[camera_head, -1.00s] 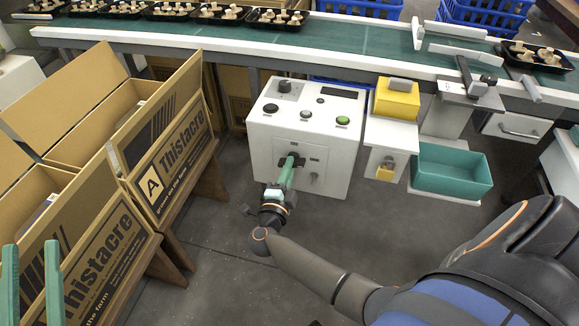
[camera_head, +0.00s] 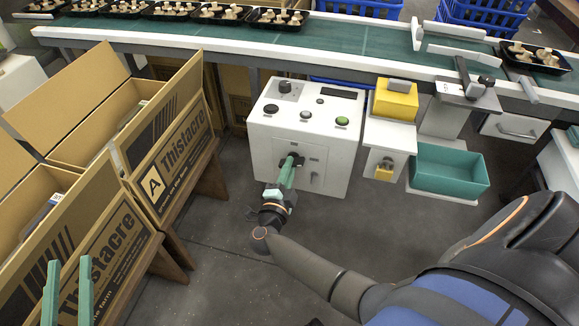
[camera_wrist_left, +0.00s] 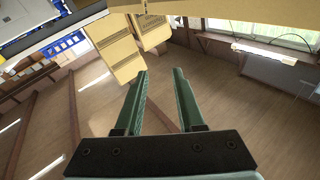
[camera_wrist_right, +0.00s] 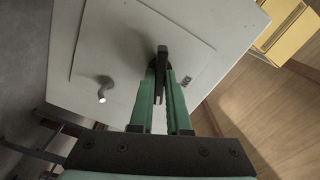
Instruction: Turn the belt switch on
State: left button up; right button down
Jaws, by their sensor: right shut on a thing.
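The white control box (camera_head: 261,150) stands below the belt. A black switch handle (camera_head: 284,161) is on its front face; it also shows in the right wrist view (camera_wrist_right: 162,52). My right gripper (camera_head: 291,160) is shut on this handle, its green fingers (camera_wrist_right: 161,76) on either side of it. The fingers hide part of the handle, so its exact setting is hard to tell. My left gripper (camera_head: 68,262) is at the lower left, in front of the cardboard boxes. Its fingers (camera_wrist_left: 162,70) are apart with nothing between them.
The green belt (camera_head: 340,37) carries black trays of mushrooms. Cardboard boxes (camera_head: 188,150) on wooden stands fill the left. A yellow block (camera_head: 396,103) and a teal bin (camera_head: 450,170) stand right of the control box. A small bent hook (camera_wrist_right: 103,84) sticks out beside the handle.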

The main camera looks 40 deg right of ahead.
pick_arm(q)
notch_tip(320, 180, down, 12)
jog(key=s+n+g+y+p, duration=0.1)
jog(key=n+g+y, duration=0.1)
jog(key=g, duration=0.2)
jog(key=shift+a+r+g+p, duration=0.2)
jog(key=shift+a+g+p, duration=0.05)
jog(key=shift+g+p, duration=0.15)
pick_arm(e)
jog(key=shift+n, duration=1.3)
